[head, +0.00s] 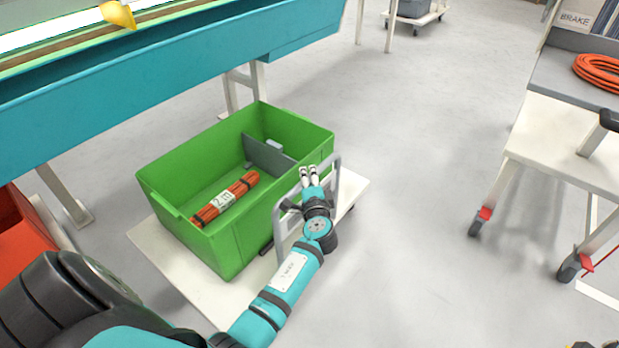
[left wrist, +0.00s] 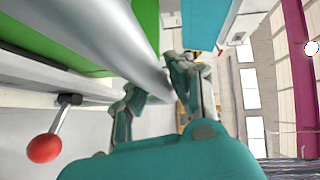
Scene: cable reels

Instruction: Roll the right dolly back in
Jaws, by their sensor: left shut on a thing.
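A dolly with a white flat deck (head: 160,250) stands on the floor, partly out from under the teal bench. It carries a green crate (head: 165,200) and has a grey tube handle (head: 336,165) at its right end. In the crate lies an orange cable bundle (head: 245,185) with a "2 m" label. My left gripper (head: 309,172) is at the handle and shut on it. In the left wrist view its fingers (left wrist: 160,85) are at the thick grey tube (left wrist: 110,45). The exact finger contact is partly hidden. My right gripper is not in view.
The teal bench (head: 180,75) overhangs at upper left, with a white leg (head: 65,193) beside an orange-red bin (head: 20,235). A white wheeled trolley (head: 565,150) with an orange cable coil (head: 600,70) stands at right. Grey floor between is clear. A red ball knob (left wrist: 44,148) shows in the wrist view.

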